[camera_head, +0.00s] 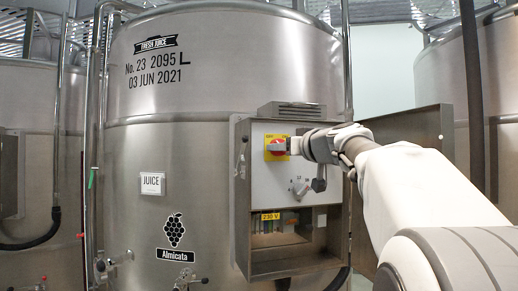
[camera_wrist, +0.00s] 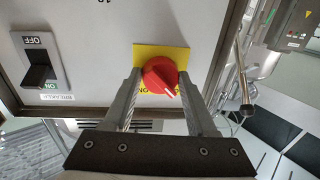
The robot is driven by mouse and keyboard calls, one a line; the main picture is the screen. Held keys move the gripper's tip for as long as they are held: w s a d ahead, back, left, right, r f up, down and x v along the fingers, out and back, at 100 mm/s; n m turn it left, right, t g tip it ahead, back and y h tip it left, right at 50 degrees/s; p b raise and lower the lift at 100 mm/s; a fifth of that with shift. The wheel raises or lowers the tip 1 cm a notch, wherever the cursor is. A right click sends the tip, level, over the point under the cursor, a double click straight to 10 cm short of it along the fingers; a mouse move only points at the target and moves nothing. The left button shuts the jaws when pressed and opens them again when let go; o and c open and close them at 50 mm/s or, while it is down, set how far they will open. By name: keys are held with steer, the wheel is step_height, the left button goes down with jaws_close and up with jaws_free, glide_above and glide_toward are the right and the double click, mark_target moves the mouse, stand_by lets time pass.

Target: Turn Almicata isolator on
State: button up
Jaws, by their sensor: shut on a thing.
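The Almicata isolator is a round red knob (camera_head: 278,147) on a yellow plate, upper left on the grey panel of the control box in the head view. In the wrist view the red knob (camera_wrist: 160,75) sits between my two fingers, its white mark pointing to the lower right. My gripper (camera_head: 294,146) reaches it from the right and is shut on the knob, with a finger on either side in the wrist view (camera_wrist: 160,85). Lettering on the yellow plate (camera_wrist: 147,52) is partly hidden by the knob and fingers.
A black breaker switch (camera_wrist: 40,72) with OFF and ON labels sits beside the isolator. The box door (camera_head: 415,130) stands open at right, behind my arm. The large steel Almicata vat (camera_head: 205,90) bears the box.

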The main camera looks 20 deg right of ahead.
steer(key=shift+c, duration=0.6)
steer(key=shift+f+m+b, duration=0.1)
steer(key=shift+m+b, duration=0.3)
steer(key=m+b, duration=0.1)
steer(key=m, duration=0.5)
steer(key=m+h+b, duration=0.1)
steer(key=m, duration=0.5)
steer(key=m+t+b, duration=0.1)
steer(key=m+b, duration=0.1)
steer(key=m, duration=0.4)
steer(key=shift+a+h, duration=0.25)
steer(key=shift+h, duration=0.15)
steer(key=shift+m, duration=0.3)
steer(key=o, duration=1.4)
steer(key=shift+c, duration=0.2)
